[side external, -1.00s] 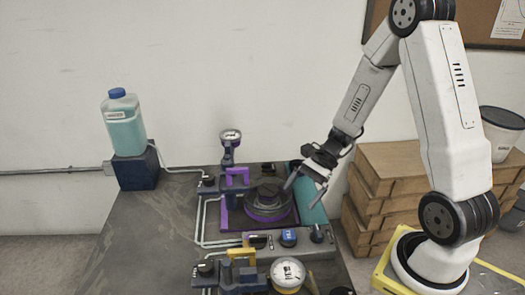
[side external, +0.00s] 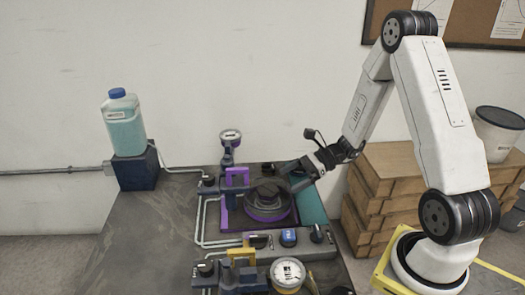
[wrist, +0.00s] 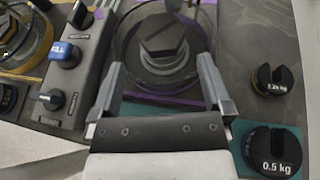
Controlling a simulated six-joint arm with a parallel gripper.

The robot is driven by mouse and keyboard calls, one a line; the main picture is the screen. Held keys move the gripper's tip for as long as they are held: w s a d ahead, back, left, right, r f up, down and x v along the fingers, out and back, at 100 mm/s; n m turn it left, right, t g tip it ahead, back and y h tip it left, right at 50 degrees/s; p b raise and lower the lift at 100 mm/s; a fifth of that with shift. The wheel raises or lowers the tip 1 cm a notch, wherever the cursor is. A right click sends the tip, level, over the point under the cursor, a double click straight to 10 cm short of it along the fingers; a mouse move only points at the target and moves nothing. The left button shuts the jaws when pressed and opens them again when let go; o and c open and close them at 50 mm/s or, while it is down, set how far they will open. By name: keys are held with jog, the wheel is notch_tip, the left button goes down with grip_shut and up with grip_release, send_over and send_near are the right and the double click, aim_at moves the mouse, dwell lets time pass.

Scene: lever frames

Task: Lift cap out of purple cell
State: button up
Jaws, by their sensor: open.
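The purple cell (side external: 267,217) stands on the bench, a round chamber with a purple ring on a purple-edged plate. Its dark cap (side external: 264,193) sits in the top of the cell. In the wrist view the cap (wrist: 164,45) shows a hexagonal raised knob in the middle of the round clear-walled chamber. My gripper (side external: 280,176) is just above and to the right of the cell in the side view. In the wrist view its two fingers (wrist: 160,75) are spread apart, with the knob ahead between them and nothing held. Whether a finger touches the chamber rim cannot be told.
A yellow-marked cell with a gauge (side external: 288,274) stands in front. A control strip with a blue knob (side external: 288,237) lies between the cells. A purple handle (side external: 237,177) and upright gauge (side external: 230,137) stand behind left.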

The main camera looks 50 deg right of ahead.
aim_at(272, 189)
jog(key=shift+w+a, duration=0.1)
jog(key=shift+a, duration=0.05)
jog(key=shift+x, duration=2.55)
jog(key=c, duration=1.3)
